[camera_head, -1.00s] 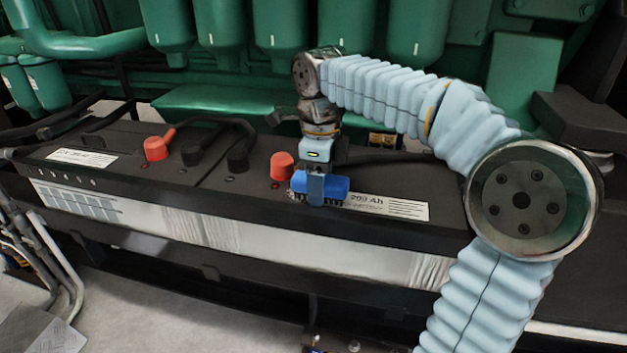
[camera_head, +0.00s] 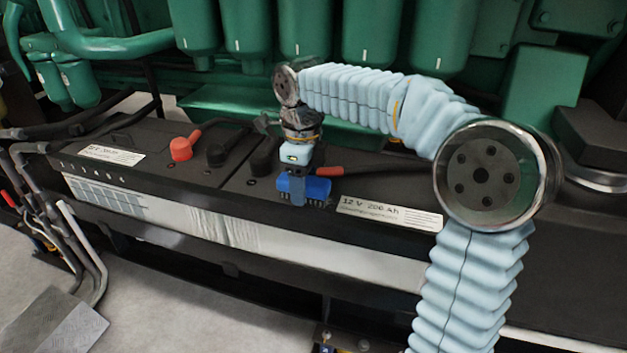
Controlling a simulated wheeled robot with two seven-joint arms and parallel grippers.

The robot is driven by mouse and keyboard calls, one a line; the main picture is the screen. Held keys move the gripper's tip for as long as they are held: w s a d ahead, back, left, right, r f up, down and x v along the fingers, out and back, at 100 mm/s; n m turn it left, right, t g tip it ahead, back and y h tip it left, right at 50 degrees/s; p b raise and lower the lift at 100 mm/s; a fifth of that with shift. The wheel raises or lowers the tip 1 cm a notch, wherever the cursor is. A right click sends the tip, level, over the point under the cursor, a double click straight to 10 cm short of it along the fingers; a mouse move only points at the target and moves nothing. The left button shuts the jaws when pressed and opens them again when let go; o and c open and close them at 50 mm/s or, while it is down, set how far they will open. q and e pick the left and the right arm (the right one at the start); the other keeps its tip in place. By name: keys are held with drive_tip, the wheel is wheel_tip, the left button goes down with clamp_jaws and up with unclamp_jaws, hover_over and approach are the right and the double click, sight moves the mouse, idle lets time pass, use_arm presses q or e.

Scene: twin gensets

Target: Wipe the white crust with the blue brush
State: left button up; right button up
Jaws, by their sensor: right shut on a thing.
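The blue brush (camera_head: 313,190) is held bristles down, low over the front edge of the black battery top; I cannot tell if the bristles touch it. My right gripper (camera_head: 297,188) is shut on it from above. A red terminal cover (camera_head: 329,171) shows just behind the brush, partly hidden by the gripper. I cannot make out the white crust; the brush and gripper cover that spot. My left gripper is not in view.
Another red terminal cover (camera_head: 181,149) and black ones with cables stand to the left on the batteries. A white label (camera_head: 388,211) lies right of the brush. Green engine filters (camera_head: 303,28) hang behind. Pipes (camera_head: 72,215) run at the left.

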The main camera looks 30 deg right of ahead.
sight(324, 181)
drive_tip(key=shift+d+f, duration=0.1)
drive_tip(key=shift+s+d+f, duration=0.1)
drive_tip(key=shift+d, duration=0.1)
drive_tip(key=shift+s+d, duration=1.05)
drive_tip(key=shift+s, duration=0.15)
drive_tip(key=shift+s+d+b, duration=0.55)
drive_tip(key=shift+s+d, duration=0.45)
drive_tip(key=shift+s, duration=0.35)
drive_tip(key=shift+p, duration=0.3)
drive_tip(key=shift+w+a+r+p, duration=0.15)
drive_tip(key=shift+w+a+p, duration=0.3)
drive_tip(key=shift+w, duration=0.15)
drive_tip(key=shift+w+a+r+p, duration=0.15)
drive_tip(key=shift+w+a+p, duration=0.2)
drive_tip(key=shift+w, duration=0.25)
drive_tip(key=shift+w+a+f+p, duration=0.1)
drive_tip(key=shift+w+a+p, duration=0.5)
drive_tip(key=shift+w+a, duration=0.65)
drive_tip(key=shift+w+a+f, duration=0.15)
drive_tip(key=shift+w, duration=0.1)
